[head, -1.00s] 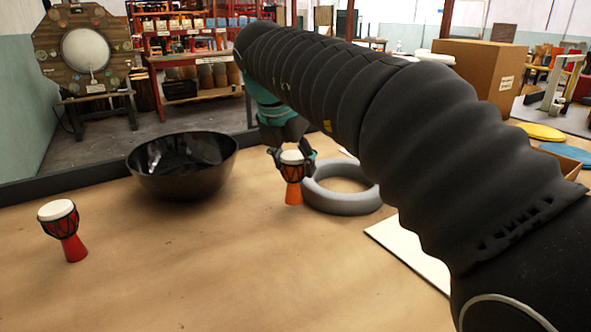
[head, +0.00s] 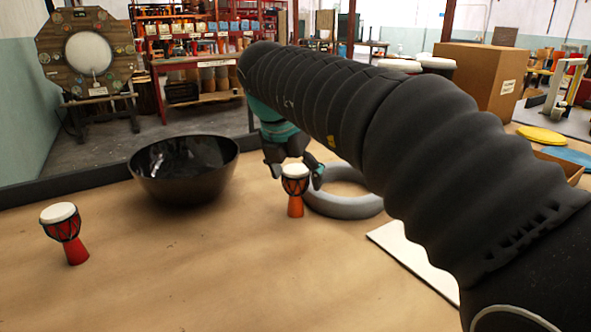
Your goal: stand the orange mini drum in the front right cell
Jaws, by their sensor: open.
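The orange mini drum (head: 295,193) has a white top and an orange foot. It stands upright on the table, left of a grey ring. My gripper (head: 295,173) is open, with one finger on each side of the drum's upper part; whether either finger touches it I cannot tell. A red drum (head: 66,234) with a white top stands at the left. No cell is clearly visible; part of a brown box (head: 572,170) shows at the right edge, and my arm covers much of the right side.
A large black bowl (head: 183,172) stands left of the orange drum. The grey ring (head: 345,207) lies just right of it. A white board (head: 398,243) lies partly behind my arm. A tall cardboard box (head: 475,78) stands at the back right. The front middle table is clear.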

